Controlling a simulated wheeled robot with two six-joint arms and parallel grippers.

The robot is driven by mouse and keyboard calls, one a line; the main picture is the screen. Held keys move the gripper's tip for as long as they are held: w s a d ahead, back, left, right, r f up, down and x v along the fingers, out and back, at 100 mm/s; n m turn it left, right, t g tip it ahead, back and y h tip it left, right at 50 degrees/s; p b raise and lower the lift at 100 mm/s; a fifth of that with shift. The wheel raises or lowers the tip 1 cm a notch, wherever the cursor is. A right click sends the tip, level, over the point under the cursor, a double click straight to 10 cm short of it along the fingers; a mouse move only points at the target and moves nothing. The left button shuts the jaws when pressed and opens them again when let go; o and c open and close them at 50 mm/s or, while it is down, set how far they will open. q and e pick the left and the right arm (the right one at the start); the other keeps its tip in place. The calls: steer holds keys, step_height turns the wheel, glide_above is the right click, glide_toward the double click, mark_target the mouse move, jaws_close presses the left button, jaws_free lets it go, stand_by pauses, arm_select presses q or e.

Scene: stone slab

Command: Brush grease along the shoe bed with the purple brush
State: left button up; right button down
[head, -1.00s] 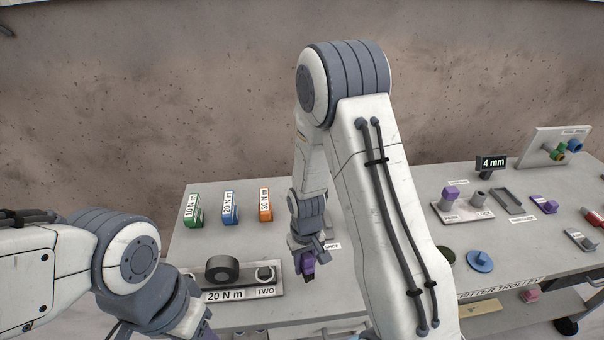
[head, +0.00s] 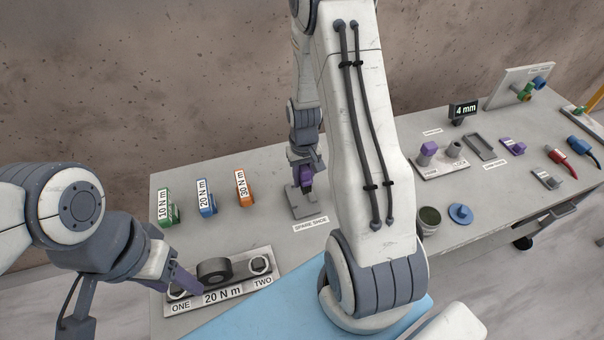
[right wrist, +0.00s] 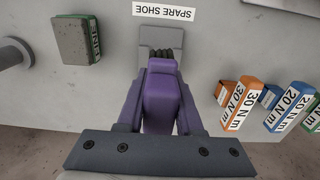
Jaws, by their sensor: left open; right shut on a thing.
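My right gripper (head: 304,170) is shut on the purple brush (right wrist: 162,95), its fingers on both sides of the handle in the right wrist view. The dark bristles point at the grey shoe bed (head: 303,208), which lies by the SPARE SHOE label. The bed also shows in the right wrist view (right wrist: 160,36), with the bristles over its near part. I cannot tell whether they touch it. My left gripper (head: 180,276) is open, its purple fingers by the nut marked ONE. An open dark pot (head: 429,217), perhaps grease, stands at the right, partly behind my right arm.
Green (head: 169,208), blue (head: 205,198) and orange (head: 243,188) torque blocks stand left of the bed. A 20 N m plate (head: 223,293) holds a black ring and nuts. A blue lid (head: 461,213) lies right of the pot. My right arm hides the table's middle.

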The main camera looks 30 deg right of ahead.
steer(key=shift+s, duration=0.1)
steer(key=shift+f, duration=0.35)
steer(key=b, duration=0.5)
glide_above(304, 204)
step_height(304, 204, down, 5)
steer(key=shift+f, duration=0.15)
steer(key=shift+f, duration=0.45)
stand_by(0.6)
steer(key=shift+f+b, duration=0.5)
steer(key=shift+f, duration=0.15)
steer(key=shift+f, duration=0.1)
